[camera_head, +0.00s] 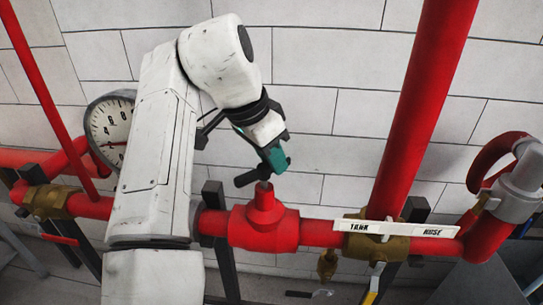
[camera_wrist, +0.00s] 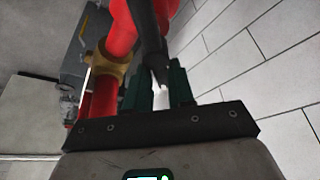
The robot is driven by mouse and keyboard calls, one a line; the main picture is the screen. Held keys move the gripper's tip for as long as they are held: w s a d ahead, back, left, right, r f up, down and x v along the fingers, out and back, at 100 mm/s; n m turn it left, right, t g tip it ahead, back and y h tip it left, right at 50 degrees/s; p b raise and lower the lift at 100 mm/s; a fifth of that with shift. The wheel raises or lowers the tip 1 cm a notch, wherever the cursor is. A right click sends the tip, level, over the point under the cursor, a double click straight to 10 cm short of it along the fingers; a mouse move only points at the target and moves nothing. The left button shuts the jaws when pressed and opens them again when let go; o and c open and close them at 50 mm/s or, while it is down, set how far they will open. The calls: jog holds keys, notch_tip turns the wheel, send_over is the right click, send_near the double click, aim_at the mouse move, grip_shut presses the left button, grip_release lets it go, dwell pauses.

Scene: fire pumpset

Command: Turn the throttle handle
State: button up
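The throttle handle (camera_head: 246,179) is a short black bar above the red valve body (camera_head: 264,228) on the red pipe. My gripper (camera_head: 270,168) has dark teal fingers and points down at the handle's right end. In the wrist view, my gripper (camera_wrist: 162,76) has its two fingers apart. A dark bar that looks like the handle (camera_wrist: 147,32) comes down from the top edge to the gap between the fingertips. Whether the fingers touch it cannot be told. The joint between handle and stem is partly hidden by my gripper.
A round pressure gauge (camera_head: 110,130) is at the left, partly behind my arm. A thick red vertical pipe (camera_head: 420,110) rises to the right of the valve. A white TANK/HOSE lever (camera_head: 396,229) sits on a brass valve. A tiled wall (camera_head: 330,60) stands behind.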

grip_shut()
jog(key=shift+n, duration=0.3)
jog(key=n+p, duration=0.1)
jog(key=n+y+p, duration=0.1)
jog(key=n, duration=0.1)
jog(key=shift+w+a+r+t+p, duration=0.1)
jog(key=shift+w+a+t+p, duration=0.1)
jog(key=shift+t+p, duration=0.2)
jog(key=n+p, duration=0.1)
jog(key=n+y+p, duration=0.1)
jog(key=n, duration=0.1)
jog(key=n+y+p, duration=0.1)
jog(key=n, duration=0.1)
jog(key=shift+w+a+t, duration=0.1)
jog(key=shift+a+t, duration=0.2)
jog(key=shift+a, duration=0.1)
jog(key=shift+n, duration=0.3)
jog(key=shift+o, duration=2)
grip_release()
